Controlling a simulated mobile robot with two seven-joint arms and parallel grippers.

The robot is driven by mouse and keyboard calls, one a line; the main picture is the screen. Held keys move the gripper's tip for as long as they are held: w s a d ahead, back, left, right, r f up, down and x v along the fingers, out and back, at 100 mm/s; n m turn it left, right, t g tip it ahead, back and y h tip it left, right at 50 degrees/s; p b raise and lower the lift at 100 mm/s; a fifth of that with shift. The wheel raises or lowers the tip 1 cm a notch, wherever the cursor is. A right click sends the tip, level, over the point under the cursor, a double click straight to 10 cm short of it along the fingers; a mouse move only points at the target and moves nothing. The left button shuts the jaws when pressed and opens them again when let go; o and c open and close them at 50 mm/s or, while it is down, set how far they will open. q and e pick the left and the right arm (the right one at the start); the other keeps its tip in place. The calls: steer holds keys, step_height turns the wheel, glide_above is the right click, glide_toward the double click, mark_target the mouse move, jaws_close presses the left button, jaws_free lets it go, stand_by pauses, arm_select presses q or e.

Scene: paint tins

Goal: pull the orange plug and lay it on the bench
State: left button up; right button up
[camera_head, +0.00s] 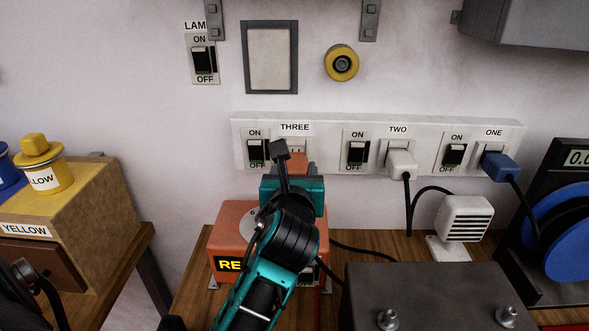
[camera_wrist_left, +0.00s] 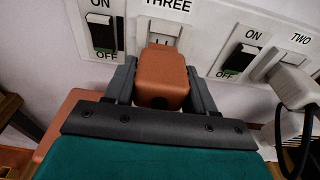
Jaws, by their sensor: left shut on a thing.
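The orange plug (camera_head: 299,161) is at socket THREE (camera_head: 293,146) on the white socket strip. My left gripper (camera_head: 290,160) reaches up to it and hides much of it in the head view. In the left wrist view the orange plug (camera_wrist_left: 163,72) sits between the two grey fingers (camera_wrist_left: 160,90), which are shut on its sides. Slots of the socket show just above the plug. I cannot tell whether its pins are in the socket. The wooden bench (camera_head: 385,242) lies below the strip.
A white plug (camera_head: 402,165) is in socket TWO and a blue plug (camera_head: 497,166) in socket ONE. A red-orange box (camera_head: 227,225) stands under my left arm. A dark metal box (camera_head: 430,290), a small white vented unit (camera_head: 466,219) and a blue reel (camera_head: 560,230) occupy the right.

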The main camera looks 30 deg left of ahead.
arm_select(q)
steer(key=shift+s, duration=0.1)
steer(key=v, duration=0.4)
steer(key=shift+f, duration=0.25)
stand_by(0.3)
steer(key=shift+d+f, duration=0.1)
steer(key=shift+f, duration=0.1)
arm_select(e)
steer(key=shift+s, duration=0.1)
stand_by(0.6)
